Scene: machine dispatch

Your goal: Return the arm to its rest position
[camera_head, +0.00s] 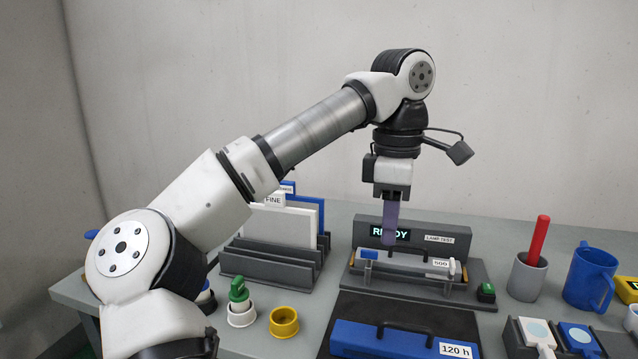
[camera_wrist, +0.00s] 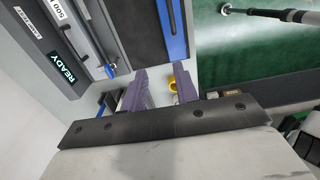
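My arm (camera_head: 315,130) reaches up and to the right across the head view, with its wrist bent downward. My gripper (camera_head: 390,243) points down with purple fingers, in front of the lamp test station's READY display (camera_head: 389,233). In the wrist view the two fingers of my gripper (camera_wrist: 160,78) stand apart with nothing between them, so it is open and empty. A grey bar labelled 500 (camera_head: 410,259) lies in the station just below the fingers in the head view. Whether the fingertips touch anything there is hard to tell, but the wrist view shows them clear.
A blue case labelled 120 h (camera_head: 403,344) lies in front on a dark mat. A grey rack (camera_head: 268,262) holds upright panels at left. A yellow ring (camera_head: 284,322) and a green-topped piece stand near my arm. A grey cup with a red rod (camera_head: 528,277) and blue mug (camera_head: 590,277) stand right.

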